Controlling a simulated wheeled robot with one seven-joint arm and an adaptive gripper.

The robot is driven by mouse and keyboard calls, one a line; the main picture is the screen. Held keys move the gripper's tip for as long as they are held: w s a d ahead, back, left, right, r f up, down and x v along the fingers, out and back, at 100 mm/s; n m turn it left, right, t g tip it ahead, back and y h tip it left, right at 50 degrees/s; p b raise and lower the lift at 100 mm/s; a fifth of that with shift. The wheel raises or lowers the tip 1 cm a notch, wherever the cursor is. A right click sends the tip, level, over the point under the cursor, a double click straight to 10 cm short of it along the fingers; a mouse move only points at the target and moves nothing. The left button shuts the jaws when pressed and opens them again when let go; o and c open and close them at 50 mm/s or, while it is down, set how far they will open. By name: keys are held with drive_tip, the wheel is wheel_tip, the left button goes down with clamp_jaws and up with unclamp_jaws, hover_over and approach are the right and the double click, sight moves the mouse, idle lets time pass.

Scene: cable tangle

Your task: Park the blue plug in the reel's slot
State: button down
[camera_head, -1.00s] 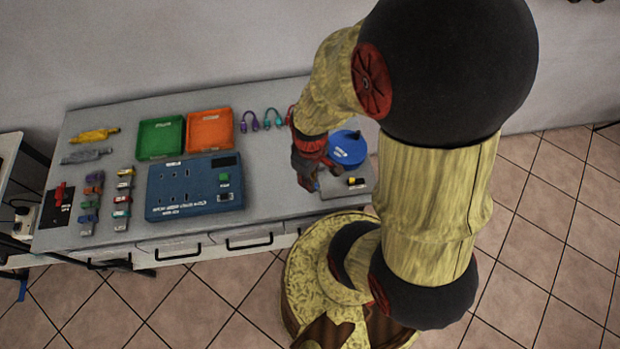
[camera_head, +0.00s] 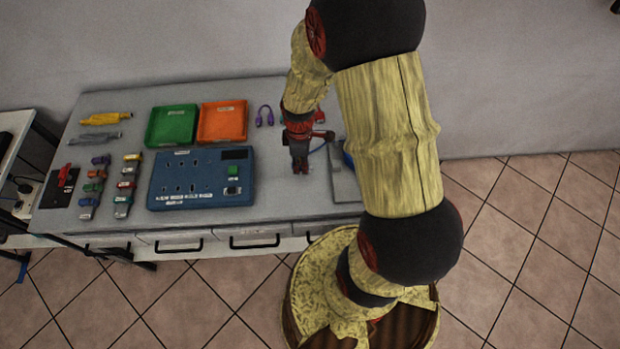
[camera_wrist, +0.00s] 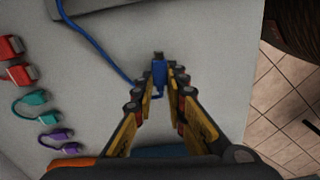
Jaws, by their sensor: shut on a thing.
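The blue plug (camera_wrist: 159,72) is between the fingertips of my gripper (camera_wrist: 161,88) in the wrist view, with its dark tip pointing away. My gripper is shut on it. Its blue cable (camera_wrist: 103,52) runs up and left to the grey reel base (camera_wrist: 92,7) at the top edge. In the head view my gripper (camera_head: 300,168) points down over the table, left of the reel base (camera_head: 344,187). The blue reel (camera_head: 348,160) is mostly hidden behind my arm there, and I cannot see its slot.
A blue socket panel (camera_head: 203,195) stands left of my gripper. Green (camera_head: 172,125) and orange (camera_head: 222,122) trays lie behind it. Purple (camera_wrist: 56,134), teal (camera_wrist: 30,102) and red (camera_wrist: 18,74) cables lie left in the wrist view. Table between panel and reel is clear.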

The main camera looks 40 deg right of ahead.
drive_tip(key=shift+d+n, duration=0.1)
drive_tip(key=shift+n, duration=0.6)
drive_tip(key=shift+s+d, duration=0.7)
drive_tip(key=shift+d, duration=0.3)
drive_tip(key=shift+s+d, duration=0.7)
drive_tip(key=shift+d, duration=0.3)
drive_tip(key=shift+a, duration=0.1)
drive_tip(key=shift+r, duration=0.1)
drive_tip(key=shift+s+d, duration=0.55)
drive_tip(key=shift+d, duration=0.35)
drive_tip(key=c, duration=1.7)
unclamp_jaws()
wheel_tip(320, 180, up, 12)
drive_tip(key=shift+f, duration=0.1)
